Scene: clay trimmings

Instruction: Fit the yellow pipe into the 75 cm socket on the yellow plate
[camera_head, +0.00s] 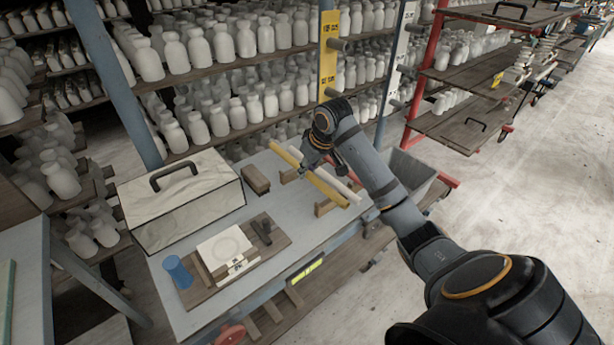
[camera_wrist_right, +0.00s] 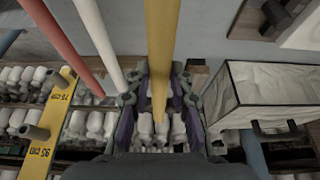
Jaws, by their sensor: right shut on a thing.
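The yellow pipe (camera_head: 331,190) lies slanted over the wooden rests on the worktable. My right gripper (camera_head: 311,166) is shut on it near its middle. In the right wrist view the yellow pipe (camera_wrist_right: 162,45) runs between the fingers of my right gripper (camera_wrist_right: 158,105). I cannot tell whether the pipe touches the rests. The yellow plate (camera_head: 328,62) stands upright on the rack behind the table, with two grey sockets. In the right wrist view the plate (camera_wrist_right: 52,118) shows 75 cm beside one socket (camera_wrist_right: 67,74) and 95 cm beside the other. My left gripper is out of view.
A white pipe (camera_wrist_right: 95,35) and a red pipe (camera_wrist_right: 62,45) lie beside the yellow one. A pale case (camera_head: 182,208), a blue cup (camera_head: 177,272) and a board with a white slab (camera_head: 225,245) occupy the table's left. Shelves of white bottles stand behind. A grey bin (camera_head: 412,172) stands right.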

